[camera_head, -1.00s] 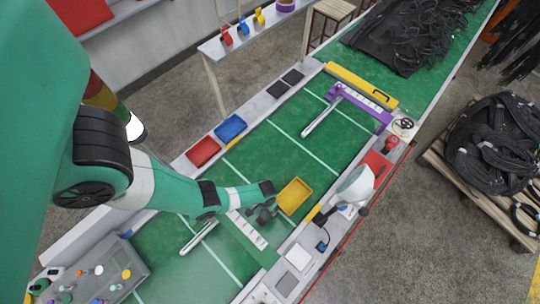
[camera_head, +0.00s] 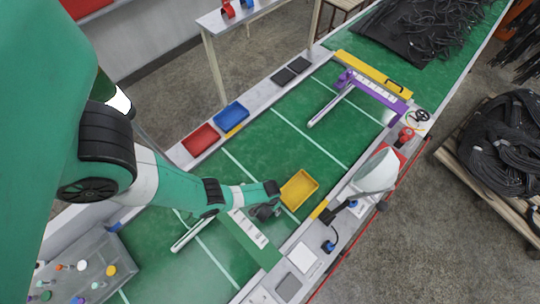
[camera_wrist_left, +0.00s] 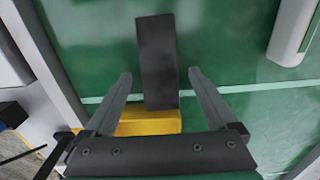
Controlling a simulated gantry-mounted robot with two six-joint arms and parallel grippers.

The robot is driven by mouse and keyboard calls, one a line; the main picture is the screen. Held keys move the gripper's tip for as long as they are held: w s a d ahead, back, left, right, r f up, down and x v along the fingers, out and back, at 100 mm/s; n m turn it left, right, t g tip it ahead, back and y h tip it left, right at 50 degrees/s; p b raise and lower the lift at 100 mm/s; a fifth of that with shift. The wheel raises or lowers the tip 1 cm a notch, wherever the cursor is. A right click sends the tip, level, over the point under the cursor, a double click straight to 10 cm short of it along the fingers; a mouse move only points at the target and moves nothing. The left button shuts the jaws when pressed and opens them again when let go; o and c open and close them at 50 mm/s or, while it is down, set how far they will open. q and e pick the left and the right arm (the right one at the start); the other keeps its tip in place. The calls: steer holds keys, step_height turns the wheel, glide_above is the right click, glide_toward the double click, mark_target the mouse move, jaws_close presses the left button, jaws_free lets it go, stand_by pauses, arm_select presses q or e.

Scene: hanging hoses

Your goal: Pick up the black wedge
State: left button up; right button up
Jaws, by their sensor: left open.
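The black wedge (camera_wrist_left: 157,50) is a long dark block in the left wrist view, lying over the green belt. Its near end meets a yellow object (camera_wrist_left: 150,121); I cannot tell whether it rests on it. My left gripper (camera_wrist_left: 160,76) is open, with one finger on each side of the wedge's lower part in that view and no visible contact. In the head view my left gripper (camera_head: 266,210) is low over the green belt, just left of the yellow tray (camera_head: 299,190). The wedge is not clearly visible there. My right gripper is not in view.
Red (camera_head: 201,139) and blue (camera_head: 231,116) trays sit on the far rail. A purple bracket (camera_head: 374,93) and yellow bar (camera_head: 372,72) cross the belt. A white lamp-like object (camera_head: 376,171) stands at the near rail. The middle of the belt (camera_head: 300,130) is clear.

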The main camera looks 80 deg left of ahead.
arm_select(q)
steer(key=shift+r, duration=0.1)
jaws_close()
stand_by(0.3)
step_height(320, 180, up, 10)
steer(key=p, duration=1)
